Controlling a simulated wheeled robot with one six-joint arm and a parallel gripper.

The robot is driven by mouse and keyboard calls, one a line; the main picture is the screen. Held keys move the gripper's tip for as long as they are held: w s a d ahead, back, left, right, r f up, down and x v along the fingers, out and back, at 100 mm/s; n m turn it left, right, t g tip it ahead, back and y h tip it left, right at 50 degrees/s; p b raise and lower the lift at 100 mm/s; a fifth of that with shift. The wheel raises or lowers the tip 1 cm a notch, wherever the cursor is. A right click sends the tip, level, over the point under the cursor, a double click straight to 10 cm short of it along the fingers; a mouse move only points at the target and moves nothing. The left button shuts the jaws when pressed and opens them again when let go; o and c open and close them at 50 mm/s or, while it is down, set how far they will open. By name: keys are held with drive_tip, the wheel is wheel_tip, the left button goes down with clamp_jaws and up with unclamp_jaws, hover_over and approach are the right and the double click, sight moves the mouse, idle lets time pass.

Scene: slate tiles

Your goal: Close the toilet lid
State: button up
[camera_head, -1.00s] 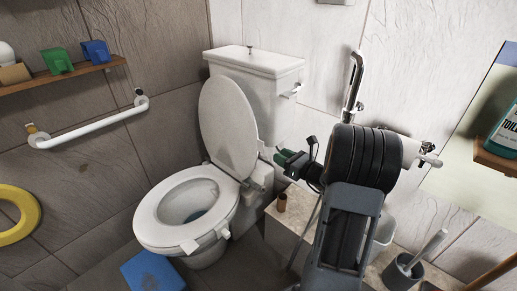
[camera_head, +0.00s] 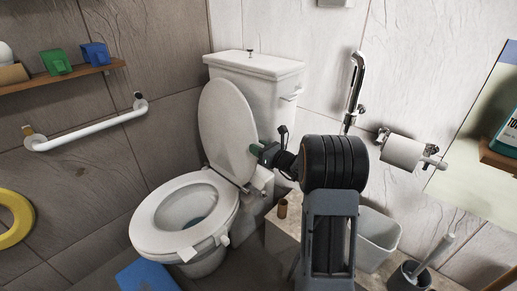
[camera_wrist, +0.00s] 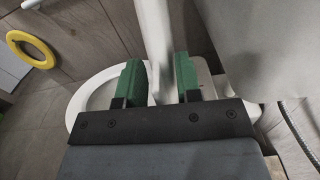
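The white toilet lid (camera_head: 226,122) stands raised, leaning back toward the cistern (camera_head: 262,66). The seat (camera_head: 150,226) lies flat on the bowl. My gripper (camera_head: 255,150) is at the lid's right edge, at about its lower half, with its green fingertips close to it. In the wrist view, my gripper (camera_wrist: 160,75) is open, its two green fingers apart. The lid (camera_wrist: 155,35) shows edge-on as a white strip between the fingers, with gaps on both sides. I cannot tell whether either finger touches it. The seat (camera_wrist: 84,104) shows below, partly hidden by the left finger.
A toilet roll (camera_head: 402,152) hangs on the wall at the right. A white bin (camera_head: 378,240) and a toilet brush (camera_head: 432,252) stand at the lower right. A small brown cylinder (camera_head: 282,209) stands on the ledge. A blue box (camera_head: 148,277) lies before the bowl.

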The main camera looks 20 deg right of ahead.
clamp_jaws()
drive_tip(key=shift+a+f, duration=0.1)
drive_tip(key=shift+a, duration=0.05)
